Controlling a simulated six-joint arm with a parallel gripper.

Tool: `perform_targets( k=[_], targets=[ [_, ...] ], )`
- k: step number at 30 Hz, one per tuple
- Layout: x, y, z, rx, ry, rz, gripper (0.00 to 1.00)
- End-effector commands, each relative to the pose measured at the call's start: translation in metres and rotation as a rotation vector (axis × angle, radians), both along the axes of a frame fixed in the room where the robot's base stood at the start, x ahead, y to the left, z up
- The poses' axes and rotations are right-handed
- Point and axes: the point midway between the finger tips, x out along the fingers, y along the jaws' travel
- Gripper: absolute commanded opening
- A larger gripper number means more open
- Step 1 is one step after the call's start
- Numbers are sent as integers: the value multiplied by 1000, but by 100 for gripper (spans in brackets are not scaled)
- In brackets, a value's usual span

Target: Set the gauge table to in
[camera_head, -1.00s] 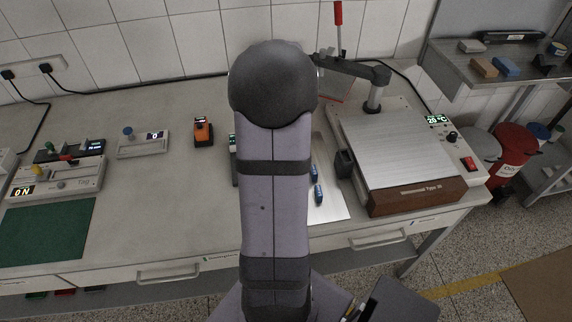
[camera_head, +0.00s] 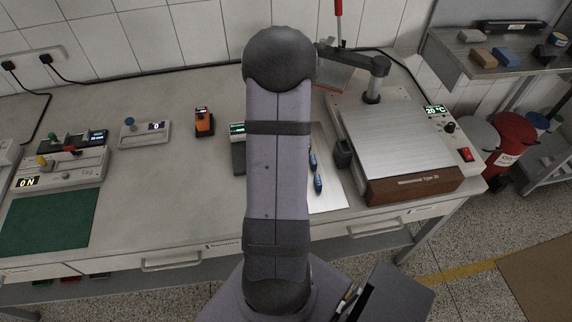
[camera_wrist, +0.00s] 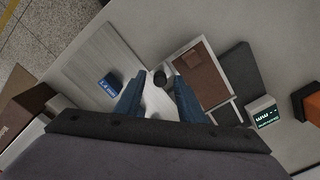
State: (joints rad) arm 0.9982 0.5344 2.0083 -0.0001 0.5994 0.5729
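What looks like the gauge table shows partly in the head view as a small box with a lit green display (camera_head: 237,129) and a dark plate (camera_head: 238,157), half hidden by my arm. In the wrist view its display (camera_wrist: 265,115) has small green characters that look like "mm", upside down, beside dark grey blocks (camera_wrist: 243,70) and a brown pad in a pale frame (camera_wrist: 202,75).
A blue block (camera_wrist: 108,85) lies on a pale sheet left of my fingers. An orange device (camera_head: 204,122) stands left of the gauge. A hot plate (camera_head: 400,138) with a lever press fills the right. A green mat (camera_head: 45,222) lies at the left.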

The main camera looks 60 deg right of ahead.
Motion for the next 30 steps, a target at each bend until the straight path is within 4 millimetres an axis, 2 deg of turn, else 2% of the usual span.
perform_targets(
  k=[10, 11, 15, 23, 30],
  targets=[
    [0, 0, -4, -1, 0, 0, 36],
    [0, 0, -4, -1, 0, 0, 33],
    [0, 0, -4, 0, 0, 0, 0],
    [3, -3, -4, -1, 0, 1, 0],
    [28, -29, -4, -2, -1, 2, 0]
  ],
)
